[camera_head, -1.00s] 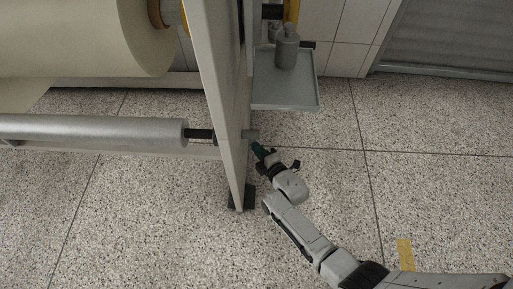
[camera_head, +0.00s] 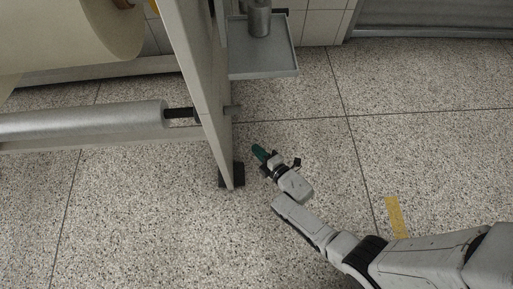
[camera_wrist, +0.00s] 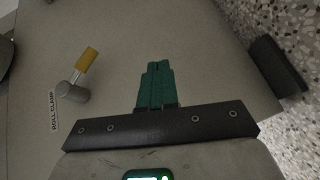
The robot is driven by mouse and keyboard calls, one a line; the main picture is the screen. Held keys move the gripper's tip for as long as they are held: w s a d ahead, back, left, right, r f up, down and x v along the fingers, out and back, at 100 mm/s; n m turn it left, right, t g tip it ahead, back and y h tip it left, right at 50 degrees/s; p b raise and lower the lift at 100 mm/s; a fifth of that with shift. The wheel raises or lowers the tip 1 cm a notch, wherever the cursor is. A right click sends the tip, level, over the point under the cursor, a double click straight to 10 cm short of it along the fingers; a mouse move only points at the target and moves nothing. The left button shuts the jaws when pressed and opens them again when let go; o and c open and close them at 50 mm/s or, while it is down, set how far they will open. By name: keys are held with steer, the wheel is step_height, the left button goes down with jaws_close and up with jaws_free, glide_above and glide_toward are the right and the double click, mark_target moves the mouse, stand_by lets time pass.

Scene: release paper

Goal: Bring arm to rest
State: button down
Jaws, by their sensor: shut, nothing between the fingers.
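My gripper (camera_head: 259,152) has green fingers and is shut and empty. In the head view it is in the free space just right of the grey upright frame, above the speckled floor, with my arm reaching in from the lower right. In the wrist view my gripper (camera_wrist: 156,68) points at the flat grey side of the frame (camera_wrist: 200,35). A lever with a yellow grip (camera_wrist: 87,59) and a grey hub sticks out there to the left of the fingers, beside a "ROLL CLAMP" label (camera_wrist: 54,111). The fingers are apart from the lever.
The upright frame (camera_head: 205,95) carries a large paper roll (camera_head: 70,40) and a metal roller (camera_head: 85,119) on its left. A grey tray (camera_head: 262,73) with a metal cylinder (camera_head: 259,20) juts out right of it. A yellow floor strip (camera_head: 397,217) lies near my arm. Floor to the right is clear.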

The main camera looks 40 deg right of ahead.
steer(key=shift+w, duration=0.1)
stand_by(0.4)
steer(key=s+r+m+g+p, duration=0.2)
steer(key=s+r+m+g, duration=1.3)
steer(key=s+r, duration=0.55)
step_height(320, 180, up, 36)
steer(key=s+m+p, duration=0.1)
steer(key=p, duration=3.6)
steer(key=shift+s+p, duration=0.4)
